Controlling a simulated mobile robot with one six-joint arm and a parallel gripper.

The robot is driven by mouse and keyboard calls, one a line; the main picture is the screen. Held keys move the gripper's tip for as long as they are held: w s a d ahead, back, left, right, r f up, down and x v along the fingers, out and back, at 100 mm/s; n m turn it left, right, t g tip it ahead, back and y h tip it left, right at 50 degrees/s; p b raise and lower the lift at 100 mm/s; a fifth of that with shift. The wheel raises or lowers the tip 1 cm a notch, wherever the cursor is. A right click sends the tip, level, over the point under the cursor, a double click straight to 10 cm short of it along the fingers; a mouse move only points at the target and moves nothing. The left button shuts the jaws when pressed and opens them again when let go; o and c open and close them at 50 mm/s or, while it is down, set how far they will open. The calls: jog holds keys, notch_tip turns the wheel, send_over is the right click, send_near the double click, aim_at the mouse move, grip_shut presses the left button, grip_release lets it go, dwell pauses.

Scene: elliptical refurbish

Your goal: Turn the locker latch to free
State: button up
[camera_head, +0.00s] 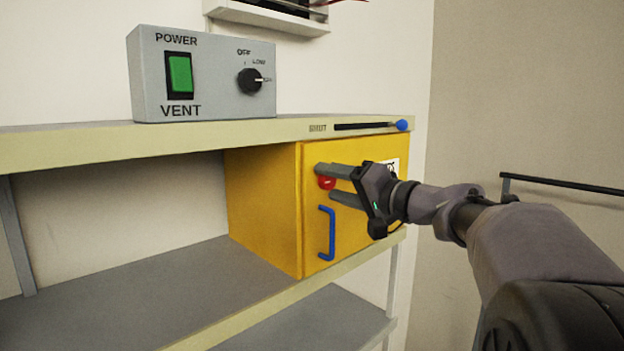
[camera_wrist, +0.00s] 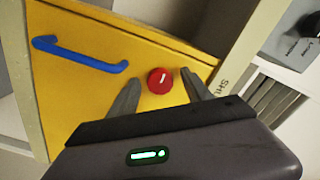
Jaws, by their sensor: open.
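The yellow locker (camera_head: 265,200) sits on the shelf, its door facing right in the head view. A round red latch knob (camera_head: 326,182) with a white mark is on the door above the blue handle (camera_head: 331,233). In the wrist view the red knob (camera_wrist: 160,80) lies between my two fingertips, and the blue handle (camera_wrist: 80,54) is at upper left. My gripper (camera_head: 338,183) is open, with one finger on each side of the knob. I cannot tell whether either finger touches it. In the head view the fingers partly cover the knob and a white label on the door.
A grey control box (camera_head: 205,75) with a green power switch and a black dial stands on the top shelf (camera_head: 100,143). A black rod with a blue ball end (camera_head: 402,125) runs along that shelf's front edge, close above my gripper. A dark rail (camera_head: 560,184) is at right.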

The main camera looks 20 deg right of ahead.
grip_shut()
jog(key=shift+m, duration=0.3)
jog(key=m+b, duration=0.1)
jog(key=m, duration=0.2)
jog(key=shift+m, duration=0.3)
jog(key=m, duration=0.4)
jog(key=shift+r, duration=0.15)
jog(key=m+p, duration=0.1)
jog(key=m, duration=0.4)
jog(key=shift+r+m+p, duration=0.1)
jog(key=shift+m+p, duration=0.2)
jog(key=shift+m, duration=0.1)
jog(key=shift+m+p, duration=0.95)
jog(key=shift+m, duration=0.95)
